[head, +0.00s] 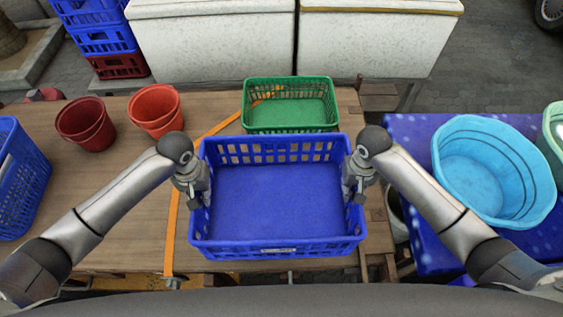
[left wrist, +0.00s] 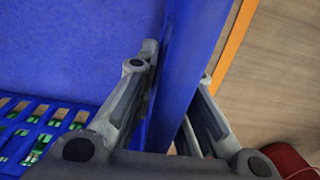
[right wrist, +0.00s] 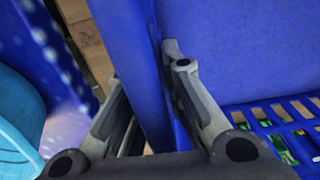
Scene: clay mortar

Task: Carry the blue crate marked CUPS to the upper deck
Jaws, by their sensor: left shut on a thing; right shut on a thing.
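An empty blue crate (head: 277,200) is in the middle of the head view, roughly level. A small pale label is on its near rim, too small to read. My left gripper (head: 200,192) is shut on its left wall; in the left wrist view one finger is inside the wall (left wrist: 182,70) and one outside. My right gripper (head: 353,188) is shut on its right wall, which also shows between the fingers in the right wrist view (right wrist: 140,70). The crate hides what is under it, so I cannot tell its height. I cannot identify the upper deck.
A green basket (head: 290,104) is just beyond the crate on the wooden table (head: 125,190). Two red pots (head: 86,124) and another blue crate (head: 18,185) are left. A light-blue tub (head: 485,175) is right. White blocks (head: 212,45) and stacked crates (head: 98,38) stand behind.

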